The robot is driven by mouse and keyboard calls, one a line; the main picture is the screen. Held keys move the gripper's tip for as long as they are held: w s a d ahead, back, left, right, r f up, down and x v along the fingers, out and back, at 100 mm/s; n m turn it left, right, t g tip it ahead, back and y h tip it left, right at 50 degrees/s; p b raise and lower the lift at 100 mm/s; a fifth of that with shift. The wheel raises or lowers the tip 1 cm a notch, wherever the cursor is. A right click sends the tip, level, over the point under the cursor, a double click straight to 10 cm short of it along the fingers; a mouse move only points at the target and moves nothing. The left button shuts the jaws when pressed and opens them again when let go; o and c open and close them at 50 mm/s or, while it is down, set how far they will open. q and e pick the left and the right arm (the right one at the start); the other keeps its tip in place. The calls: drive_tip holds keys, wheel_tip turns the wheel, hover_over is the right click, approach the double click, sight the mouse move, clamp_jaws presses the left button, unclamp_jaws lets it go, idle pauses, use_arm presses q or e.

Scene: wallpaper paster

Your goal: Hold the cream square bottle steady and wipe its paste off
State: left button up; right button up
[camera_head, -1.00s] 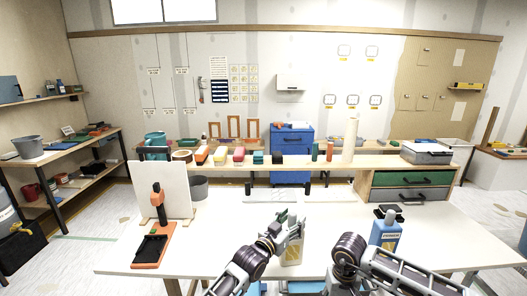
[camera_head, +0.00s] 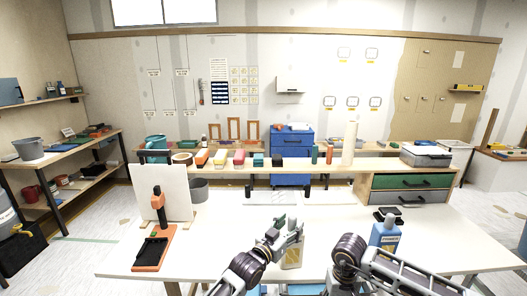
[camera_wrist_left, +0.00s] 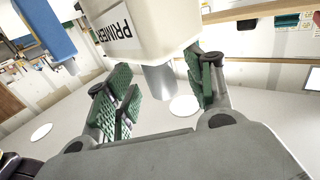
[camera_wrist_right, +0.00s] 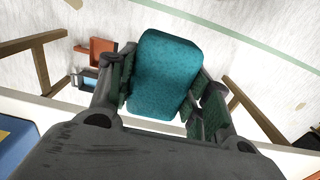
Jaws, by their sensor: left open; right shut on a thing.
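The cream square bottle (camera_head: 292,257) stands upright on the worktable, with a tan patch low on its front face. Whether this patch is paste I cannot tell. My left gripper (camera_head: 291,229) is at its top and partly hides it. In the left wrist view the bottle (camera_wrist_left: 150,25) shows a PRIMER label and a grey cap (camera_wrist_left: 159,80). The cap lies between the green-padded fingers of my open left gripper (camera_wrist_left: 165,88), with a gap visible. In the right wrist view my right gripper (camera_wrist_right: 160,92) is shut on a teal sponge (camera_wrist_right: 163,70). The head view does not show its fingers.
A blue bottle (camera_head: 385,236) stands to the right of the cream one. A raised shelf (camera_head: 320,167) runs along the back. The left-middle tabletop is clear.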

use_arm(q)
drive_tip(key=shift+w+d, duration=0.15)
drive_tip(key=shift+w, duration=0.05)
drive_tip(key=shift+w+d, duration=0.35)
drive_tip(key=shift+w, duration=0.1)
idle(0.3)
clamp_jaws()
drive_tip(key=shift+f, duration=0.1)
idle(0.9)
